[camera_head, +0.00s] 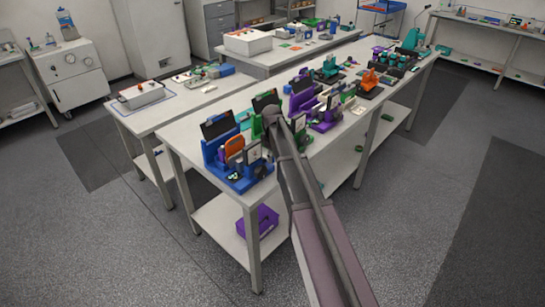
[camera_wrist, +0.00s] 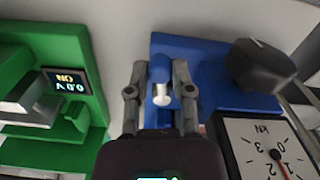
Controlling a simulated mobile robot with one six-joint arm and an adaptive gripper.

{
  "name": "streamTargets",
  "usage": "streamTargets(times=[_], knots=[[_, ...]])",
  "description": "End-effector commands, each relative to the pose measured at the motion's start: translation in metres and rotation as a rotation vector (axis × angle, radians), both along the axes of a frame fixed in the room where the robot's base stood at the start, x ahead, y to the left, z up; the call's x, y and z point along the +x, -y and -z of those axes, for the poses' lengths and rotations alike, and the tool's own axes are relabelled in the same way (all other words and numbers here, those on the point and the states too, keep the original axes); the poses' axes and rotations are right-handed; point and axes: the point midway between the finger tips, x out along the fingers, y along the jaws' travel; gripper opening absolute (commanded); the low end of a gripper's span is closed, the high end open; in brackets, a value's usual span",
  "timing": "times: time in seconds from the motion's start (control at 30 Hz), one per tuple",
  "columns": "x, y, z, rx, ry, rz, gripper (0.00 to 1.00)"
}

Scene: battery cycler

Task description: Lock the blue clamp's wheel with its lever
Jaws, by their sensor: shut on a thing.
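The blue clamp (camera_head: 212,148) stands at the near left end of the long table. In the wrist view its blue body (camera_wrist: 205,50) is behind my gripper (camera_wrist: 160,72). The fingers are closed on a small blue piece with a white pin (camera_wrist: 161,94), which appears to be the lever. A dark faceted knob (camera_wrist: 262,66), likely the wheel, sits to the right of the fingers, apart from them. Below it is a dial gauge marked kN (camera_wrist: 262,145). In the head view my arm hides the fingers and lever.
A green clamp (camera_wrist: 85,135) with a small lit display (camera_wrist: 70,81) stands close to the left of my gripper. In the head view, purple (camera_head: 303,92), teal and orange devices line the table farther back. A purple bin (camera_head: 262,221) is on the lower shelf.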

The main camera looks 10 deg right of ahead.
Motion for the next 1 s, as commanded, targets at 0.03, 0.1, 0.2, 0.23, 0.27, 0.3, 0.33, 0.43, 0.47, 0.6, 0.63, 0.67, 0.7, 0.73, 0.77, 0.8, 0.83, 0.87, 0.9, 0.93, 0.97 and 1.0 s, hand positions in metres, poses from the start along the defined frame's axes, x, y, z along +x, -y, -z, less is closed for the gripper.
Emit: streamTargets(times=[0.03, 0.1, 0.2, 0.23, 0.27, 0.3, 0.33, 0.43, 0.47, 0.6, 0.63, 0.67, 0.7, 0.73, 0.77, 0.8, 0.83, 0.87, 0.9, 0.93, 0.97, 1.0], knots=[[-0.0015, -0.0012, 0.0001, 0.000, 0.000, 0.026, 0.00], [-0.0030, -0.0028, 0.0001, 0.000, 0.000, 0.071, 0.00], [-0.0047, -0.0051, 0.0001, 0.000, 0.000, 0.132, 0.00], [-0.0051, -0.0057, 0.0001, 0.000, 0.000, 0.146, 0.00], [-0.0054, -0.0062, 0.0001, 0.000, 0.000, 0.161, 0.00], [-0.0058, -0.0067, 0.0001, 0.000, 0.000, 0.175, 0.00], [-0.0060, -0.0071, 0.0001, 0.000, 0.000, 0.185, 0.00], [-0.0062, -0.0075, 0.0001, 0.000, 0.000, 0.200, 0.00], [-0.0062, -0.0077, 0.0001, 0.000, 0.000, 0.202, 0.00], [-0.0064, -0.0077, 0.0001, 0.000, 0.000, 0.202, 0.00], [-0.0064, -0.0077, 0.0001, 0.001, -0.001, 0.202, 0.00], [-0.0064, -0.0078, 0.0001, 0.001, -0.001, 0.201, 0.00], [-0.0064, -0.0078, 0.0001, 0.001, -0.001, 0.201, 0.33], [-0.0064, -0.0079, 0.0001, 0.001, -0.001, 0.201, 0.42], [-0.0064, -0.0079, 0.0001, 0.001, -0.001, 0.201, 0.51], [-0.0064, -0.0079, 0.0001, 0.001, -0.001, 0.201, 0.62], [-0.0064, -0.0079, 0.0001, 0.001, -0.001, 0.201, 0.64], [-0.0064, -0.0078, 0.0001, 0.001, -0.001, 0.200, 0.64], [-0.0064, -0.0078, 0.0001, 0.000, 0.000, 0.200, 0.64], [-0.0064, -0.0077, 0.0001, 0.000, 0.000, 0.200, 0.64], [-0.0064, -0.0077, 0.0001, 0.000, 0.000, 0.200, 0.64], [-0.0063, -0.0078, 0.0001, 0.000, 0.000, 0.200, 0.64]])
